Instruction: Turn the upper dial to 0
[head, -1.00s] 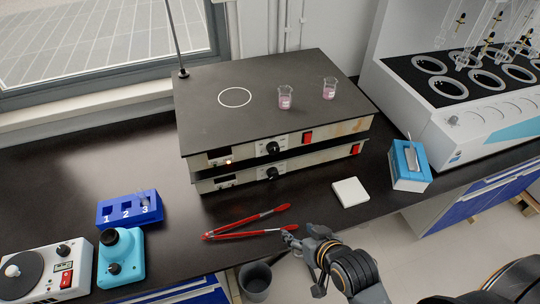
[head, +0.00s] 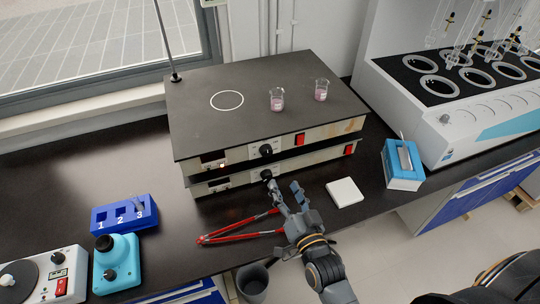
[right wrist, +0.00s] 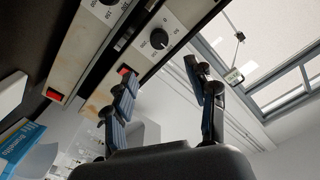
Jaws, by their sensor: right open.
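Two flat hotplates are stacked on the dark bench. The upper dial (head: 266,150) is a black knob on the front of the upper hotplate (head: 190,140), left of a red switch. It also shows in the right wrist view (right wrist: 158,39), ahead of the fingers. The lower dial (head: 266,174) sits directly below on the lower hotplate. My right gripper (head: 284,186) is open and empty in front of the stack, its fingertips close to the lower dial in the picture and apart from the upper dial. The dial's exact setting is too small to read. My left gripper is not in view.
Two small beakers (head: 277,99) with pink liquid stand on the upper plate. Red tongs (head: 235,237) lie by the gripper, partly behind it. A white square (head: 344,192) and a blue box (head: 402,170) are to the right.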

